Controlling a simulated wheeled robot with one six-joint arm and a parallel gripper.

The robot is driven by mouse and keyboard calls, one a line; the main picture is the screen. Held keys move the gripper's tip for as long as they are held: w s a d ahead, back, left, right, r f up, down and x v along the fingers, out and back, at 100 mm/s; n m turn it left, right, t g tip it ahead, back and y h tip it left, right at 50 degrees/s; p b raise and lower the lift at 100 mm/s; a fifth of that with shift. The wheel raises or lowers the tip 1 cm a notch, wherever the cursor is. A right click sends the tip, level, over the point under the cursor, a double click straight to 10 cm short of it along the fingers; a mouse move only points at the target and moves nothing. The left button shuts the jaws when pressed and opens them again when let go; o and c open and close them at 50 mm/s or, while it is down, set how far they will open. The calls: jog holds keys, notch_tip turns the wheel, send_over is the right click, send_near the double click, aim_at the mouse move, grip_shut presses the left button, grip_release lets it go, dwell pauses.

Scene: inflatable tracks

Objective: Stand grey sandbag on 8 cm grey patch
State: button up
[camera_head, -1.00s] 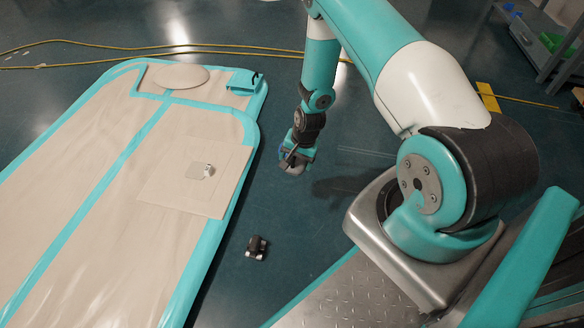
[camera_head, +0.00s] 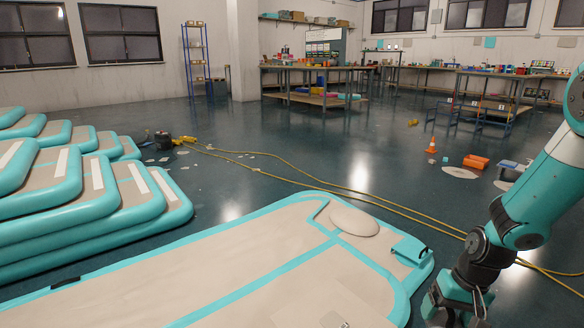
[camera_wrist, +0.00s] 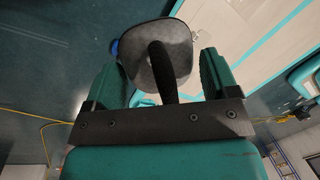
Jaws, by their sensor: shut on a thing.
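In the wrist view my gripper (camera_wrist: 163,72) is shut on the grey sandbag (camera_wrist: 172,38), a rounded grey bag with a dark strap-like part running down between the fingers. In the head view the wrist end of my arm is at the lower right, beside the mat's right edge, and the bag is out of sight there. A small pale patch (camera_head: 335,321) with a tiny item on it is cut off at the bottom edge of the head view; its size cannot be read. The bag is apart from it.
The beige and teal inflatable mat (camera_head: 270,275) carries an oval pad (camera_head: 354,221) and a teal block (camera_head: 411,250). Yellow hoses (camera_head: 300,180) cross the floor behind. Stacked inflatables (camera_head: 100,200) stand at left. An orange cone (camera_head: 432,146) and workbenches are farther back.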

aim_at(443, 323)
jog(key=r, duration=0.1)
jog(key=s+a+r+n, duration=0.1)
jog(key=r, duration=0.1)
jog(key=r+n+p, duration=0.1)
jog(key=r, duration=0.1)
jog(key=shift+s+a+r, duration=0.15)
jog(key=shift+a, duration=0.1)
notch_tip(443, 323, up, 27)
jog(key=s+p, duration=0.2)
jog(key=p, duration=3.5)
jog(key=shift+r, duration=0.2)
